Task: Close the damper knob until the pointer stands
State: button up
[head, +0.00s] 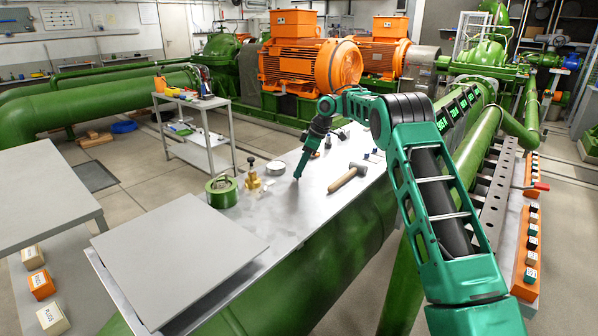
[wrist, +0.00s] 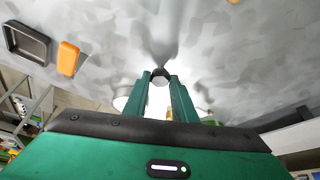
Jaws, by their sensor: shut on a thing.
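My gripper (head: 298,177) reaches down to the grey metal bench top, left of the hammer. In the wrist view its two green fingers (wrist: 161,88) are shut on a small dark rounded piece at their tips, which I take to be the damper knob (wrist: 160,74). In the head view the knob is hidden at the fingertips. No pointer or scale marks can be made out in either view.
On the bench top (head: 300,235) are a hammer (head: 346,180), a white round dish (head: 276,168), a brass fitting (head: 252,181) and a green round housing (head: 222,192). A grey plate (head: 180,255) covers the near left end. The wrist view shows a dark tray (wrist: 28,43) and an orange piece (wrist: 68,58).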

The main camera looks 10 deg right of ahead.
jog(key=shift+w+d+r+n+g, duration=0.1)
jog(key=shift+w+d+n+g, duration=0.1)
jog(key=shift+n, duration=0.4)
jog(key=shift+w+d+r+n+g, duration=0.1)
jog(key=shift+d+n, duration=0.05)
jog(key=shift+n, duration=0.45)
jog(key=o, duration=1)
jog(key=shift+w, duration=0.1)
jog(key=shift+o, duration=0.2)
jog(key=shift+f, duration=0.1)
jog(key=shift+a, duration=0.1)
jog(key=w+v, duration=0.1)
jog(key=v, duration=0.9)
jog(key=shift+s+d+r, duration=0.3)
jog(key=shift+r, duration=0.05)
